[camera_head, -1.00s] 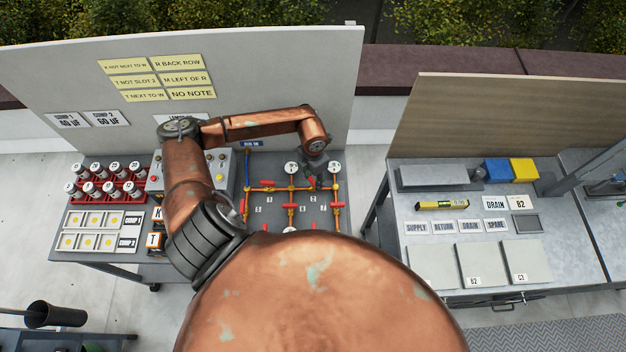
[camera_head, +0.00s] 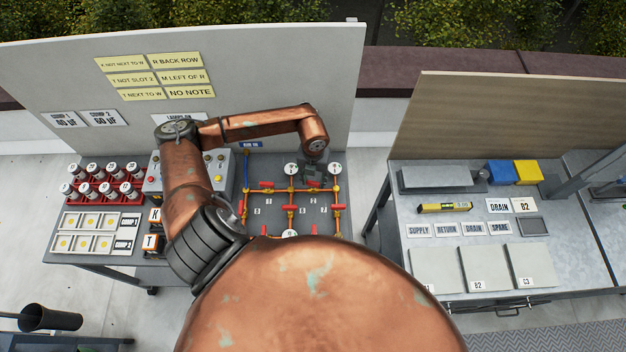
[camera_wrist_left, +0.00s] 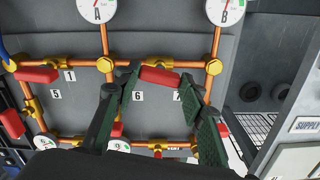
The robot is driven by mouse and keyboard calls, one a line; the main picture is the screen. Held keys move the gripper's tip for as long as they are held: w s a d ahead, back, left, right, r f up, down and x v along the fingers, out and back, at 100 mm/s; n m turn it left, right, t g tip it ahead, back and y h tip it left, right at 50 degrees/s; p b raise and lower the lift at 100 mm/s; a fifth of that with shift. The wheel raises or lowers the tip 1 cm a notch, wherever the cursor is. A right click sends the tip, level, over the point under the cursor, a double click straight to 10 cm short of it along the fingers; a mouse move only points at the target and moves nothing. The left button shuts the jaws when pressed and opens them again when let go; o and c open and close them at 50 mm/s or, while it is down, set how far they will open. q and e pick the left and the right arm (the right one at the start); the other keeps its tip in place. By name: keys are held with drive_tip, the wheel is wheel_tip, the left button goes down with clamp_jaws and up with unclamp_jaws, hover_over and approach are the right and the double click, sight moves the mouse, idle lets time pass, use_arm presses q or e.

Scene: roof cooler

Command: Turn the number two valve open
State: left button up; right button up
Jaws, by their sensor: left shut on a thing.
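The valve panel (camera_head: 262,225) carries brass pipes, red lever handles and number labels. My left gripper (camera_head: 312,172) is over its upper right part. In the left wrist view, the left gripper (camera_wrist_left: 160,88) has its green-padded fingers on either side of a red handle (camera_wrist_left: 160,77) on the upper pipe, between gauges A and B. This handle lies roughly along the pipe. The fingers have a gap between them, with labels 6 and 7 showing beside them. The number two label is not visible, so I cannot read this valve's number. My right gripper is out of view.
Gauge A (camera_wrist_left: 97,8) and gauge B (camera_wrist_left: 230,10) stand behind the pipe. Another red handle (camera_wrist_left: 37,75) is by label 1 on the left. A control box and red capacitor rack (camera_head: 100,190) stand left of the panel. A separate bench (camera_head: 400,215) is at right.

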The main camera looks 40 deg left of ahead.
sight(313, 183)
use_arm(q)
drive_tip(key=shift+s+f, duration=0.2)
drive_tip(key=shift+s, duration=0.05)
drive_tip(key=o, duration=1.2)
drive_tip(key=shift+w+r, duration=0.1)
drive_tip(key=shift+c, duration=0.2)
drive_tip(key=shift+r, duration=0.1)
wheel_tip(313, 183, up, 12)
